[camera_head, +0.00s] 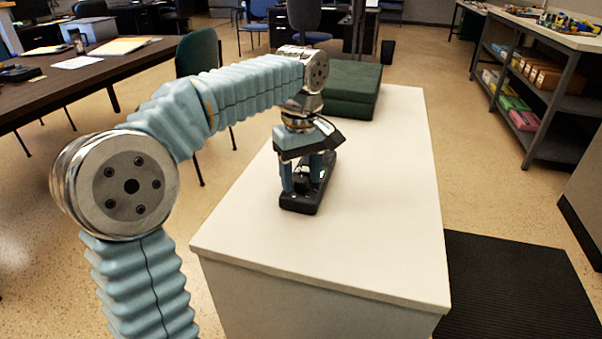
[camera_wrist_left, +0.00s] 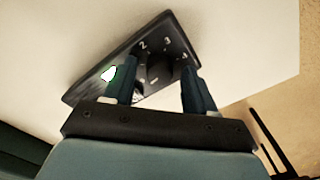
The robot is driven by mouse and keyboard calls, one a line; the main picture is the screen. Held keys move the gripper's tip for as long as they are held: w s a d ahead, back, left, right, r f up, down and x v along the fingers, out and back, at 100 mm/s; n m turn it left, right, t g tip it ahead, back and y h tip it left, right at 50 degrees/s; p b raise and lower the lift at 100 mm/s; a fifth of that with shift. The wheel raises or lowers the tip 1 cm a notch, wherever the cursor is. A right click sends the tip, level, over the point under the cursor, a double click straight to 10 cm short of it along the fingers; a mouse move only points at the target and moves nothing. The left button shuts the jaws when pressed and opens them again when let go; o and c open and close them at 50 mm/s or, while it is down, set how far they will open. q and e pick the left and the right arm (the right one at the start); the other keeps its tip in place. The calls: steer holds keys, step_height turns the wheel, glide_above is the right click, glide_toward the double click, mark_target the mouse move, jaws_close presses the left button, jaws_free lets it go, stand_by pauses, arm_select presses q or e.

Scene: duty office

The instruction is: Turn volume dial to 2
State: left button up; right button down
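A black control panel with a volume dial (camera_wrist_left: 160,68) lies on the white counter. The panel (camera_head: 298,204) shows under my left gripper in the head view. In the left wrist view the dial is a dark round knob with white numerals 2, 3 and 4 around it; its pointer cannot be made out. My left gripper (camera_head: 303,178) points down over the panel. Its two blue fingers (camera_wrist_left: 161,80) are apart, one on each side of the knob, with gaps visible beside it. They partly hide the panel. My right gripper is in neither view.
The white counter (camera_head: 385,200) is clear around the panel, with a dark green box (camera_head: 350,82) at its far end. A green chair (camera_head: 199,52) and a brown desk (camera_head: 90,68) stand to the left. A black mat (camera_head: 515,285) lies on the floor at right.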

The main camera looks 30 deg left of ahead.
arm_select(q)
steer(key=c, duration=0.9)
steer(key=shift+c, duration=0.2)
